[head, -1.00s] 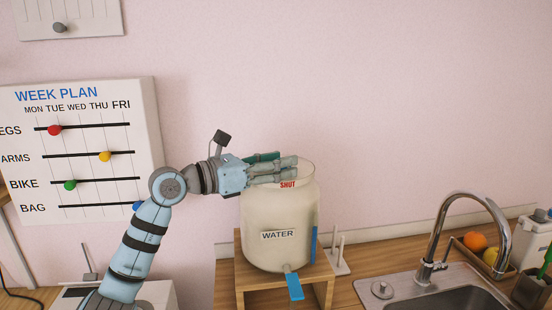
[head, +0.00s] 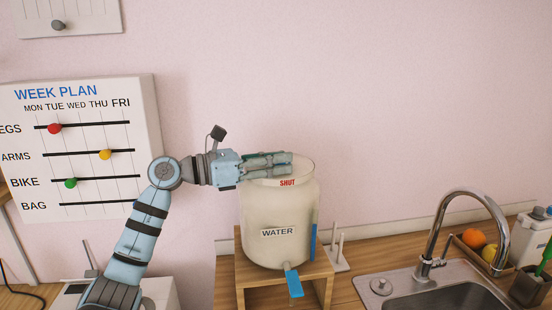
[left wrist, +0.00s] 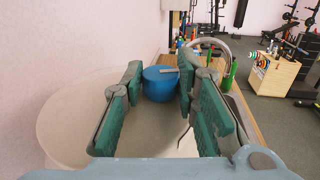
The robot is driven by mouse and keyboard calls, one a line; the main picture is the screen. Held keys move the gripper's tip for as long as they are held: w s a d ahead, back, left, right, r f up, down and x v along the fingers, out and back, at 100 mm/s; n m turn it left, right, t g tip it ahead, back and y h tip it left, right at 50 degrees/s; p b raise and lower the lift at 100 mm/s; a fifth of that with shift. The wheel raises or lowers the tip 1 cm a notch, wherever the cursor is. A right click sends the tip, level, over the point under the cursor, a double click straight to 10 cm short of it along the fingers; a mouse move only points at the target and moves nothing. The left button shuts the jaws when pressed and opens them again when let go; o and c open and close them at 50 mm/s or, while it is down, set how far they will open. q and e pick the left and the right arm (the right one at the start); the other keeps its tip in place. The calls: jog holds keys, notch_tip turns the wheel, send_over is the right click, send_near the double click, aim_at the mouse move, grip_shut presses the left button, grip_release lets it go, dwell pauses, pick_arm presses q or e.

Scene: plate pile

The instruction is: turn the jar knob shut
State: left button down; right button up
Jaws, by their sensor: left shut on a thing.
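The jar (head: 278,225) is a large cream vessel labelled WATER on a wooden stand. A red SHUT mark shows at the front of its top rim. My left gripper (head: 290,162) reaches in from the left over the jar top. In the left wrist view its green-padded fingers (left wrist: 160,78) are on either side of the blue round knob (left wrist: 160,88), shut on it. A pale pointer strip lies on the knob's top. In the head view the fingers hide the knob, so where its pointer stands against SHUT cannot be told. My right gripper is not in view.
A blue tap (head: 294,284) sticks out at the jar's foot. The wooden stand (head: 326,265) is beneath it. A peg rack (head: 338,258), a sink (head: 455,298) and a curved faucet (head: 440,225) are to the right. The week plan board (head: 80,150) hangs behind my left arm.

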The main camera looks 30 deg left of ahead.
pick_arm(q)
jog(key=m+g+h, duration=0.1)
jog(key=g+h+p, duration=0.1)
jog(key=m+g+p, duration=0.1)
jog(key=shift+w+a+r+m+h, duration=0.1)
jog(key=shift+w+r+m+h, duration=0.1)
jog(key=shift+r+m+h, duration=0.15)
jog(key=shift+f+m+g+h+p, duration=0.25)
jog(key=shift+m+g+h+p, duration=0.3)
jog(key=shift+g, duration=0.35)
jog(key=shift+f, duration=0.1)
jog(key=c, duration=1.2)
grip_release()
jog(key=shift+c, duration=0.2)
jog(key=shift+a, duration=0.1)
jog(key=v, duration=1.2)
